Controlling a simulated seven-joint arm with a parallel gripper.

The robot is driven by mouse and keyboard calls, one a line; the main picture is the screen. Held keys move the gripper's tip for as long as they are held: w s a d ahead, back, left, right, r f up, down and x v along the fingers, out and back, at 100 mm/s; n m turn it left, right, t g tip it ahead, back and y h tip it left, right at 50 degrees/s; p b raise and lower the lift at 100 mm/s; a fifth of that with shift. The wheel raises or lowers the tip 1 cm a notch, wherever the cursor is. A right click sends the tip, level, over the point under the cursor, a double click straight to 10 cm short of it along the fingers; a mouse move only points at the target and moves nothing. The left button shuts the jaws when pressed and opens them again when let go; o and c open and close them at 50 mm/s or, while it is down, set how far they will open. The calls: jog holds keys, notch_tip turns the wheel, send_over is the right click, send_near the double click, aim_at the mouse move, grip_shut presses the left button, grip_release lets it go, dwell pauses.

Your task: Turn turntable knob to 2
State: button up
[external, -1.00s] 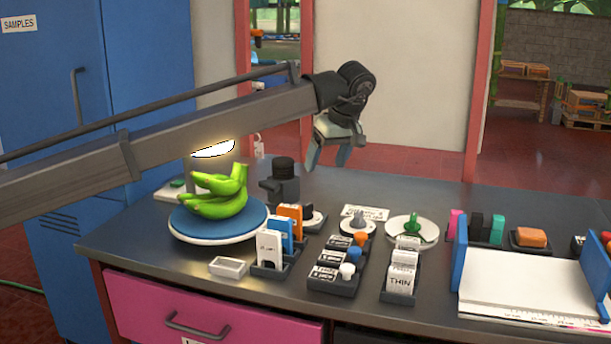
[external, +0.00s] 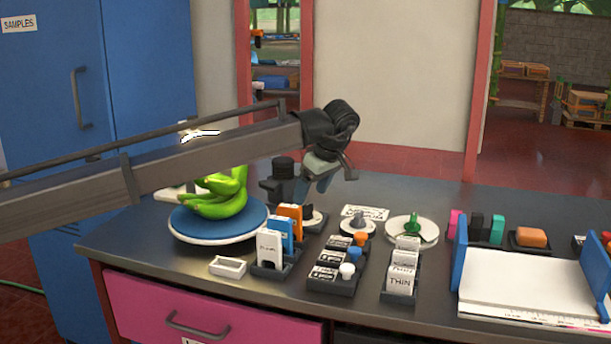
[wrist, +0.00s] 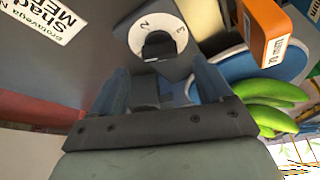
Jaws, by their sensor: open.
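A white dial (wrist: 178,48) with the digits 2 and 3 and a dark round knob (wrist: 157,44) is at the top of the wrist view, just beyond my fingertips. A small pale mark shows at the knob's lower edge; I cannot tell which digit it is set to. The blue turntable (external: 180,224) holds green bananas (external: 220,200). My gripper (external: 338,182) is open and empty, above and behind the dial; it also shows in the wrist view (wrist: 160,84).
Orange, blue and white boxes (external: 270,244) stand in a holder in front of the dial. Further right is a blue-ended tray (external: 461,255).

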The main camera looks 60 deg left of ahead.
aim_at(305, 206)
jog(key=shift+x, duration=2.25)
jog(key=c, duration=1)
